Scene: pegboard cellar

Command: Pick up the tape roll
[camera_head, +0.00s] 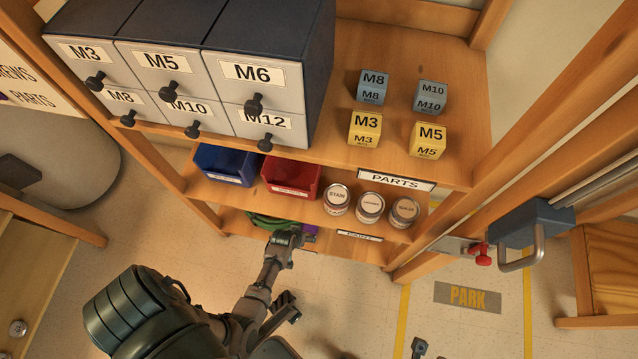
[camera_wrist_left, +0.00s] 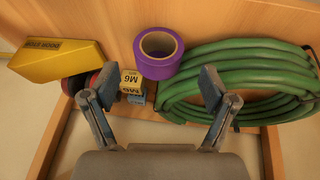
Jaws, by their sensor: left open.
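The tape roll (camera_wrist_left: 158,53) is purple with a tan core, and it lies on a wooden shelf in the left wrist view. In the head view only a small purple part (camera_head: 310,230) shows on the lowest shelf, mostly hidden behind my arm. My left gripper (camera_head: 290,241) reaches in front of that shelf. In the left wrist view its fingers (camera_wrist_left: 160,88) are spread wide and empty, with the roll beyond them, roughly centred and apart from both. Small dark tips at the bottom edge of the head view look like my right gripper (camera_head: 425,350), mostly cut off.
A coiled green hose (camera_wrist_left: 240,82) lies close beside the roll. On the other side are a yellow M6 block (camera_wrist_left: 132,82) and a yellow wedge (camera_wrist_left: 62,60). Above are cans (camera_head: 370,208), a red bin (camera_head: 291,177) and a blue bin (camera_head: 226,165). A wooden post stands right of the shelves.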

